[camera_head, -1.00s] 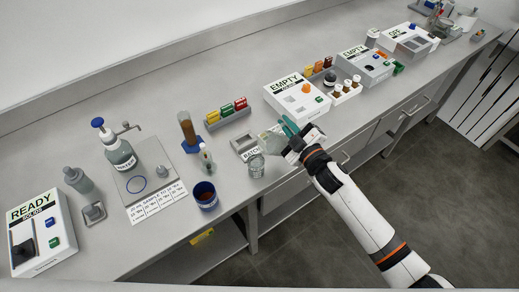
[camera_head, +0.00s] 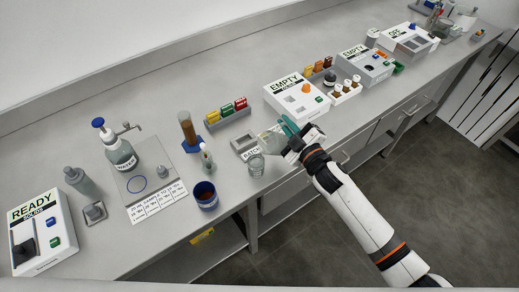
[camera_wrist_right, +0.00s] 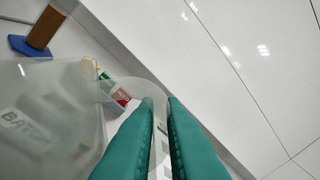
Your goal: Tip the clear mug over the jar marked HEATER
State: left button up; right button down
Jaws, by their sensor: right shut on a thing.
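My right gripper (camera_head: 287,137) is shut on the clear mug (camera_head: 269,139), above the front part of the bench. In the right wrist view, the gripper's green fingers (camera_wrist_right: 160,135) close on the mug's edge or handle, and the mug's see-through body (camera_wrist_right: 50,115) fills the left side. Letters starting "BAT" show on or through it. A small clear glass jar (camera_head: 257,166) stands on the bench just left of the gripper and below the mug in the head view. I cannot read the word HEATER on any jar. My left gripper is out of view.
A BATCH label (camera_head: 252,154) lies by a grey device (camera_head: 243,143). A blue cup (camera_head: 205,196), a dropper bottle (camera_head: 206,158) and a brown tube on a blue base (camera_head: 187,129) stand left. A white EMPTY box (camera_head: 297,97) stands behind the gripper.

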jog(key=shift+w+d+f+m+b, duration=0.15)
jog(key=shift+d+f+m+b, duration=0.1)
jog(key=shift+f+m, duration=0.4)
jog(key=shift+w+d+f+m+b, duration=0.1)
jog(key=shift+f+m+b, duration=0.15)
jog(key=shift+f+m, duration=0.4)
jog(key=shift+f+m+b, duration=0.65)
jog(key=shift+f+m, duration=1.05)
jog(key=shift+m, duration=0.4)
jog(key=shift+r, duration=0.1)
jog(key=d+r+m+p, duration=0.1)
jog(key=w+r+m+p, duration=0.1)
jog(key=r+p, duration=0.1)
jog(key=d+r+p, duration=0.1)
jog(key=r, duration=0.1)
jog(key=shift+w+d+m+p, duration=0.3)
jog(key=shift+d+m+p, duration=0.05)
jog(key=shift+m, duration=0.05)
